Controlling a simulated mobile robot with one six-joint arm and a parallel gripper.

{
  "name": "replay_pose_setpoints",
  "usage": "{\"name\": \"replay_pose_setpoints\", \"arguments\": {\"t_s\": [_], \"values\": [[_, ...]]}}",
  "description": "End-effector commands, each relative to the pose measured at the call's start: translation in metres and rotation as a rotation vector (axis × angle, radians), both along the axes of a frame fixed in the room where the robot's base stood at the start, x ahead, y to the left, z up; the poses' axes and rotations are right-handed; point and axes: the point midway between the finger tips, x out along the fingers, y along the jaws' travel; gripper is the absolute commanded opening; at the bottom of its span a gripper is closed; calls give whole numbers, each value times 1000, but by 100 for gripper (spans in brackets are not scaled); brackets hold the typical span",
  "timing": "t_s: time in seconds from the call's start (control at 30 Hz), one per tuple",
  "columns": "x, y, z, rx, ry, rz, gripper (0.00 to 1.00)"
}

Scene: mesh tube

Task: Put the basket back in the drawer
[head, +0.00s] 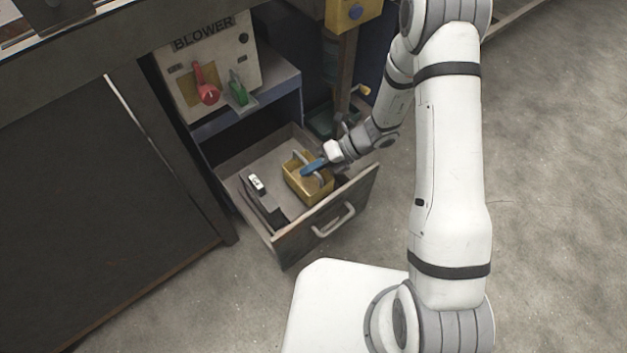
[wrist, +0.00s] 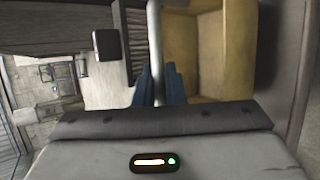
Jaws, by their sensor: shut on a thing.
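The yellow basket (head: 308,187) with a grey arched handle is at the open drawer (head: 290,236), inside its walls in the head view. I cannot tell whether its base rests on the drawer floor. My gripper (head: 314,167), with blue fingers, is shut on the basket's handle. In the wrist view the handle (wrist: 154,40) runs between the two blue fingertips of my gripper (wrist: 160,84), with the basket's yellow inside (wrist: 210,50) to the right. The basket looks empty there.
A small white and black item (head: 257,184) lies in the drawer left of the basket. The drawer front has a grey handle (head: 334,220). Above stands a blower panel (head: 208,75) with red and green levers. The floor to the right is clear.

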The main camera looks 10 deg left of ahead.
Motion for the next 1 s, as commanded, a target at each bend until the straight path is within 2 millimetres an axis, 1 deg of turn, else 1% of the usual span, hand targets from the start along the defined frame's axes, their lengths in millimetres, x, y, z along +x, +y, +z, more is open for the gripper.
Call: {"name": "replay_pose_setpoints", "arguments": {"t_s": [0.2,0.3,0.53,0.67,0.7,0.93,1.0], "values": [[0,0,-29,0,0,1,0],[0,0,-40,0,1,-1,0],[0,0,-38,0,-1,1,0],[0,1,-42,0,-1,1,0],[0,1,-41,0,-1,1,12],[0,1,-41,0,0,1,31],[0,1,-41,0,0,1,32]]}}
